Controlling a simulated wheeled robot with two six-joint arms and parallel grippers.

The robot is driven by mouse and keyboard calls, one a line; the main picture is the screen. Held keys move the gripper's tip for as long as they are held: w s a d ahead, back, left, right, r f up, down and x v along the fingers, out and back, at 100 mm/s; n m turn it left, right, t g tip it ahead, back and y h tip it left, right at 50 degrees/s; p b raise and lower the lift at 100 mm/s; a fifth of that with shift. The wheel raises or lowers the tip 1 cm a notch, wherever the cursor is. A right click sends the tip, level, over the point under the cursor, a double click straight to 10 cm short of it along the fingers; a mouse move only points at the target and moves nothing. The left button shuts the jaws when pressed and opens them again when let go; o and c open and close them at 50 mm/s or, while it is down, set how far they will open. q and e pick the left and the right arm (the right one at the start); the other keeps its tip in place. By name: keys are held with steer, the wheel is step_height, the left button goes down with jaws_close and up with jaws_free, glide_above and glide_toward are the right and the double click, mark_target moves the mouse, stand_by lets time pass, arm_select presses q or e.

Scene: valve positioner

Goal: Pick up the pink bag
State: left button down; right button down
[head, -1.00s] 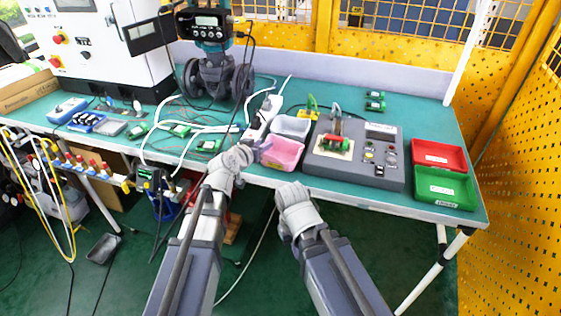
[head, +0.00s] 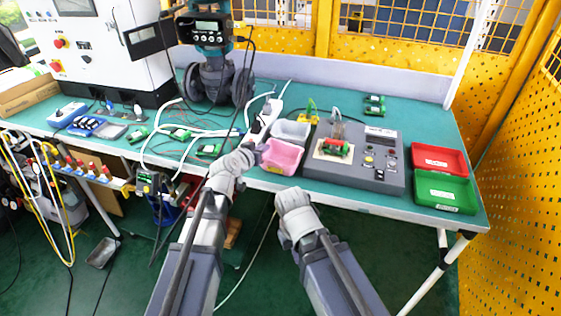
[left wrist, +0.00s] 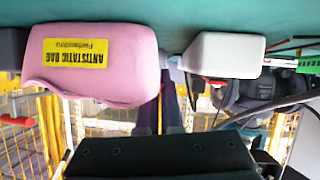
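The pink bag (head: 283,156) is a pink, tray-like shape near the front edge of the teal workbench. In the left wrist view it shows large at the upper left (left wrist: 120,82), with a yellow "ANTISTATIC BAG" label. My left gripper (head: 262,136) is over the bench, just left of the pink bag in the head view. Its fingers are hard to make out, so I cannot tell how far apart they are or whether they touch the bag.
A white tray (head: 291,132) sits directly behind the pink bag. A grey control box (head: 317,179) stands to the right, then a red tray (head: 439,170) and a green tray (head: 456,206). A valve positioner (head: 211,68) on a dark valve body and white cables are behind my left gripper.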

arm_select(q)
steer(key=shift+r, duration=0.1)
step_height(320, 180, up, 10)
steer(key=p, duration=1)
